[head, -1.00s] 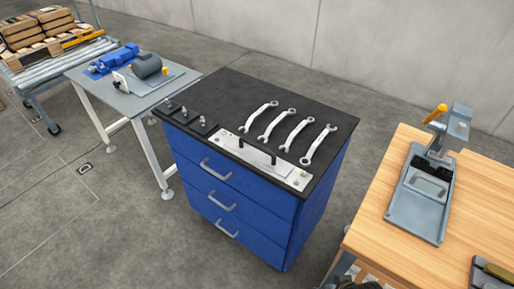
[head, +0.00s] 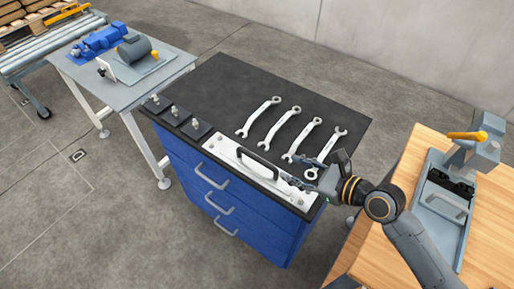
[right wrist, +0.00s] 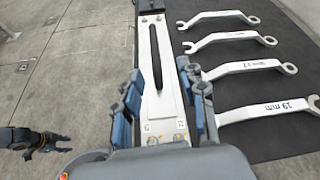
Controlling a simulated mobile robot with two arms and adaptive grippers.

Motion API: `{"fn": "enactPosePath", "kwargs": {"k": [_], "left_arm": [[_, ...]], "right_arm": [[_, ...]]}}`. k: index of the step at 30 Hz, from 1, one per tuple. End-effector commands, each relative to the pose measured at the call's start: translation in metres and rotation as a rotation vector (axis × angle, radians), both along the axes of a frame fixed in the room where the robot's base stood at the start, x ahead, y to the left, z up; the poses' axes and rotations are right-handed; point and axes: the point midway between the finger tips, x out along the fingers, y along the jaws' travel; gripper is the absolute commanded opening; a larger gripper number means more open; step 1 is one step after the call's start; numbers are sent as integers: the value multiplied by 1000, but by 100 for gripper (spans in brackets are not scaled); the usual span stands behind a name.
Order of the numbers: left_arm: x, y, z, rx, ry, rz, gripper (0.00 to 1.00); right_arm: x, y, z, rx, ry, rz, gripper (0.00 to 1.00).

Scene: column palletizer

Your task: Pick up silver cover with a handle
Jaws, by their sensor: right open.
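The silver cover (head: 229,153) is a long flat plate with a black bar handle (head: 258,163), lying along the front edge of the cabinet top. In the right wrist view the cover (right wrist: 166,104) runs up the middle, with its handle toward the far end. My right gripper (head: 301,173) is open and empty above the cover's right end. In the right wrist view its fingers (right wrist: 160,95) stand on either side of the plate, short of the handle. A dark gripper, apparently my left (right wrist: 45,141), shows small at the left, its jaws unclear.
Several wrenches (head: 280,127) lie behind the cover on the black cabinet top (head: 230,90). Small dark blocks with pins (head: 175,115) sit left of it. A wooden table (head: 405,175) with a grey fixture (head: 440,205) stands right. A grey table (head: 125,92) with a motor stands left.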

Motion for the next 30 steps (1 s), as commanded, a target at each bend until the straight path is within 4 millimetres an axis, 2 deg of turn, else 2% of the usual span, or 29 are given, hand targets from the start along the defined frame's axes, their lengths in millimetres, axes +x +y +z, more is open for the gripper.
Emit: {"fn": "enactPosePath", "kwargs": {"k": [3, 5, 12, 15, 17, 24, 30], "left_arm": [[12, 0, 2, 0, -14, 0, 40], [7, 0, 3, 0, -9, 1, 40], [-45, 3, 5, 6, 66, 1, 40], [-52, 3, 5, 7, 75, 1, 40], [-48, 3, 5, 7, 69, 0, 40], [-7, 0, 12, 0, 8, 0, 40], [-11, 1, 14, 1, 15, 0, 40]], "right_arm": [[7, 6, -1, 30, 21, -14, 41], [13, 13, -5, 32, 22, -14, 41], [41, 46, -23, 28, 19, -13, 41], [48, 55, -29, 26, 21, -12, 41], [51, 59, -30, 26, 20, -13, 41], [60, 74, -41, 24, 19, -11, 41], [75, 94, -54, 25, 18, -12, 41]]}}
